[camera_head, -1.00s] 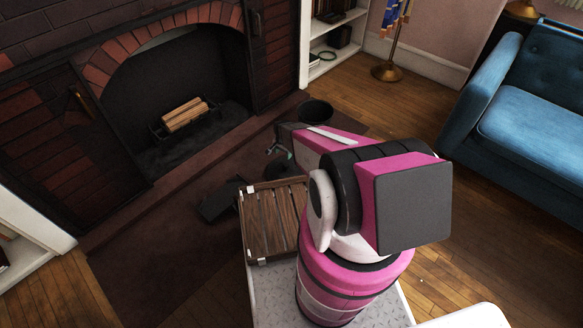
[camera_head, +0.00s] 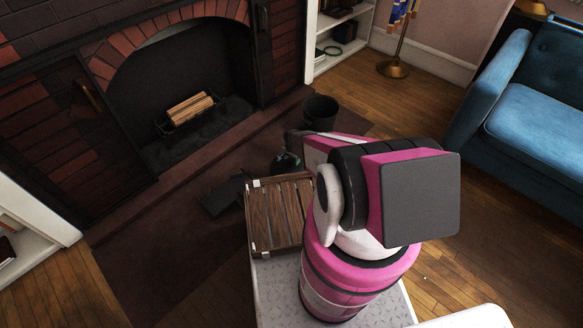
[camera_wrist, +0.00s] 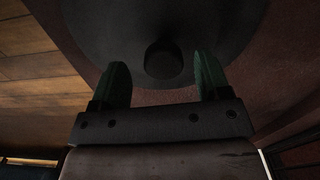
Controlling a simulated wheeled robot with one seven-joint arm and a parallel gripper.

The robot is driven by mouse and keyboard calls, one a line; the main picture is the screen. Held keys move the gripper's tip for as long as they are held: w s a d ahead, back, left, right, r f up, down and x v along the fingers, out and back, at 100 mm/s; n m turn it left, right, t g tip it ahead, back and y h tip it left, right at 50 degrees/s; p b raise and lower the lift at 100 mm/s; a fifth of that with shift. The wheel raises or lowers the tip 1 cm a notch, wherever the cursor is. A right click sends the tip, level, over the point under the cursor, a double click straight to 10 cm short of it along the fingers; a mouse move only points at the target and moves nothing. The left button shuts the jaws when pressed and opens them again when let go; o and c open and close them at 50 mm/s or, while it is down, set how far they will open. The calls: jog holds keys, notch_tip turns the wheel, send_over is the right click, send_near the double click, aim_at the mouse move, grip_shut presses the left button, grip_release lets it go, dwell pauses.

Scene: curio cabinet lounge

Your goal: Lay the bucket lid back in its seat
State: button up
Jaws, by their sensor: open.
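A dark open-looking bucket (camera_head: 320,112) stands upright on the rug's far right part in the head view, just beyond my gripper. My gripper (camera_head: 287,162) is low over the rug in front of the bucket, partly hidden by my arm.
A wooden slatted tray (camera_head: 280,215) sits at my front. A dark flat angular piece (camera_head: 222,196) lies on the rug (camera_head: 165,245) left of my gripper. The brick fireplace (camera_head: 165,60) closes off the back. A blue sofa (camera_head: 535,120) stands at right, with open wood floor before it.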

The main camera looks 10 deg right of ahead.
jog(key=shift+w+a+f, duration=0.1)
jog(key=shift+a+f, duration=0.05)
jog(key=shift+f, duration=0.35)
jog(key=shift+w+a+f, duration=0.1)
jog(key=shift+f, duration=0.4)
jog(key=shift+s, duration=0.1)
grip_shut()
jog(key=shift+d+r, duration=0.1)
jog(key=shift+r, duration=0.1)
jog(key=shift+r, duration=0.6)
notch_tip(320, 180, up, 3)
jog(key=shift+s+f, duration=0.1)
jog(key=shift+f, duration=0.1)
jog(key=s+a+r, duration=0.7)
jog(key=a, duration=0.2)
jog(key=shift+s, duration=0.1)
